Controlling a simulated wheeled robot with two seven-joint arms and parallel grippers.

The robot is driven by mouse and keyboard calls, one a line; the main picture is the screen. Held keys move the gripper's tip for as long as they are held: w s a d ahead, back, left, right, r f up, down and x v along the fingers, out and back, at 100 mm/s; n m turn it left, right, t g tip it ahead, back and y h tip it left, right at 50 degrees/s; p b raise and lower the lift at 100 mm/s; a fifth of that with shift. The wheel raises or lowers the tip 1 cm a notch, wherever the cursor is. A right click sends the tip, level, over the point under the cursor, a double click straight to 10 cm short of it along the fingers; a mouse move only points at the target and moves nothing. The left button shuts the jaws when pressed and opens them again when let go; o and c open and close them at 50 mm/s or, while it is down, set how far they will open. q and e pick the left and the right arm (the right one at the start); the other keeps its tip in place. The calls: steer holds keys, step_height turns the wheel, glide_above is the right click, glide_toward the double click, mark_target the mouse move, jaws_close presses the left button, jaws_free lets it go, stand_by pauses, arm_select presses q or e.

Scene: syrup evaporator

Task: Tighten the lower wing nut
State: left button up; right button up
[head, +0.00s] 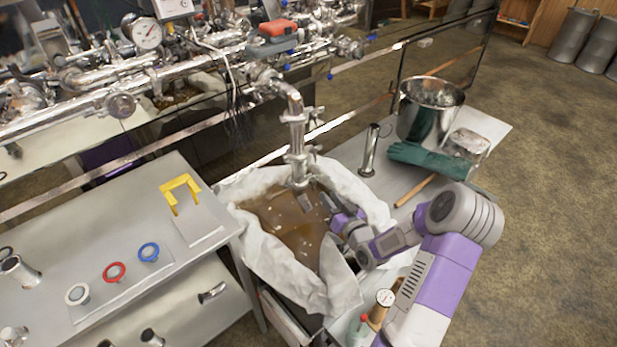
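A shiny steel outlet pipe (294,135) comes down from the pipework and ends over a basin of brown liquid. Clamps sit around the pipe. The upper clamp (313,113) has a part sticking out to the right. The lower clamp (298,157) sits just above the pipe's end; its wing nut is too small to make out clearly. My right gripper (328,204) is over the liquid, below and to the right of the lower clamp, apart from it. Its fingers are small and partly hidden, so its opening is unclear. My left gripper is out of view.
A white cloth (262,259) lines the basin around the brown liquid (290,222). On the right bench are a steel pot (430,110), green glove (428,159) and upright metal cylinder (369,150). The left bench holds a yellow handle (180,186) and colored rings.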

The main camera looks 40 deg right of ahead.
mark_target(313, 182)
steer(key=w+d+b, duration=0.1)
steer(key=w, duration=0.6)
steer(key=shift+d, duration=0.15)
steer(key=shift+r, duration=0.1)
steer(key=shift+s, duration=0.1)
jaws_close()
